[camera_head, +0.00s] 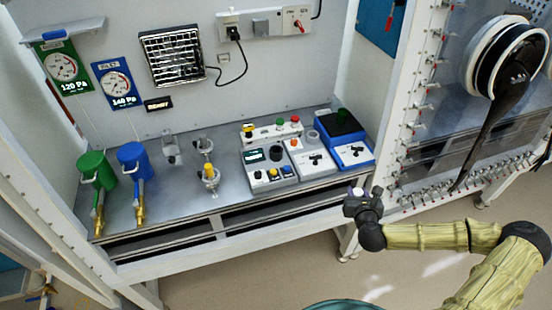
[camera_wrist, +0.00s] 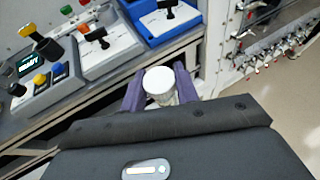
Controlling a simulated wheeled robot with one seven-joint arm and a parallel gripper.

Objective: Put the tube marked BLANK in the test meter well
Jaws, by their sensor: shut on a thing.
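My gripper (camera_head: 362,199) is out in front of the bench's front edge, at the right end of the bench. It is shut on a white-capped tube (camera_wrist: 159,82), which stands between the purple fingers in the wrist view. The cap points up towards the wrist camera, and no marking on the tube can be read. A grey-white meter with a lit screen (camera_head: 253,156) stands on the bench, left of my gripper. In the wrist view the screen (camera_wrist: 29,62) reads READY. A dark round part (camera_head: 276,153) is on the meter's top; I cannot tell whether it is the well.
Clamp stands (camera_head: 210,178) and green (camera_head: 96,169) and blue (camera_head: 134,158) canisters are further left. A white post and a glovebox panel (camera_head: 450,110) are at right.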

